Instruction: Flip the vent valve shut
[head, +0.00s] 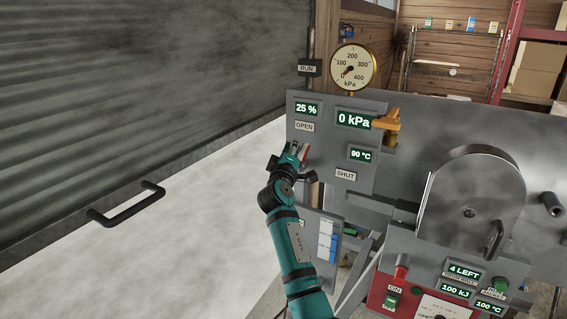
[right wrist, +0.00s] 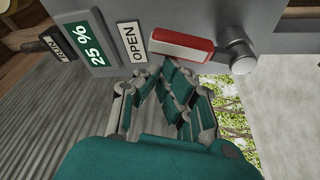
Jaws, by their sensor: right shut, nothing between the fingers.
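The valve's red lever (head: 305,152) is on the grey panel (head: 328,180), between an OPEN label (head: 304,126) above it and a SHUT label (head: 345,175) to its lower right. In the right wrist view the lever (right wrist: 181,45) runs from its round grey pivot (right wrist: 237,56) towards the OPEN label (right wrist: 131,41). A display (head: 306,109) reads 25 %. My right gripper (head: 292,149) is shut and empty beside the lever. In the right wrist view its fingertips (right wrist: 167,72) are just below the lever; I cannot tell whether they touch. My left gripper is not in view.
A dial gauge (head: 354,69) and an orange handle (head: 386,122) stick out at the panel's top and right edge. A round metal door (head: 470,205) and a red control box (head: 425,305) are to the right. A ribbed shutter (head: 140,90) with a black handle (head: 126,204) fills the left.

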